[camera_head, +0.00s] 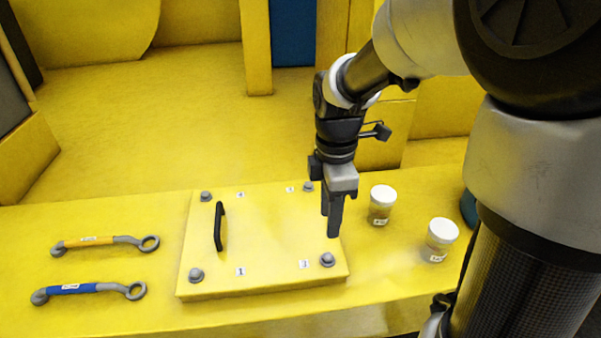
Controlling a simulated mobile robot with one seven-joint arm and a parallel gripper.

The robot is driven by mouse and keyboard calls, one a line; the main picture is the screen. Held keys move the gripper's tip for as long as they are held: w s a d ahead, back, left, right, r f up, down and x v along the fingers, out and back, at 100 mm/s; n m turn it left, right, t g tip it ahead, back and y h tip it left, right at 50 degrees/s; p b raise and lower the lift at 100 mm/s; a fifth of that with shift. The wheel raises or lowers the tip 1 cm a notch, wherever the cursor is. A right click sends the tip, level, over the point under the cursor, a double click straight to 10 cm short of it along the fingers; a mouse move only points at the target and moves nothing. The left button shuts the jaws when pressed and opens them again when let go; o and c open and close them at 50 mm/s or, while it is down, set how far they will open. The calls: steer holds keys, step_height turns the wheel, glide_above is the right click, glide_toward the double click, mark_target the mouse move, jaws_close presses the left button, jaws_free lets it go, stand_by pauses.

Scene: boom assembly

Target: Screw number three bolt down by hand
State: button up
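A yellow cover plate (265,235) lies on the yellow ledge with a grey bolt at each corner: back left (205,196), back right (308,187), front left (196,275) and front right (327,259). Small white number labels sit beside the bolts, too small to read surely, so I cannot tell which bolt is number three. My gripper (330,226) points down over the plate's right side, its fingertips just behind and apart from the front right bolt in the picture. Its two fingers show a gap, with nothing seen between them.
A black handle (219,227) stands up on the plate's left half. Two ring wrenches, yellow-banded (100,241) and blue-banded (88,289), lie left. Two white-lidded jars (381,205) (439,240) stand right. Yellow walls rise behind.

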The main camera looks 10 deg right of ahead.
mark_target(326, 254)
step_height(326, 254, down, 12)
steer(key=shift+r+b, duration=0.15)
steer(key=shift+b, duration=0.3)
steer(key=shift+c, duration=0.3)
jaws_close()
steer(key=shift+m, duration=0.3)
steer(key=m+b, duration=0.1)
steer(key=m, duration=0.4)
steer(key=shift+w, duration=0.1)
steer(key=m+b, duration=0.1)
steer(key=m, duration=0.4)
steer(key=shift+w+d+m, duration=0.1)
steer(key=shift+m, duration=0.3)
steer(key=shift+r, duration=0.1)
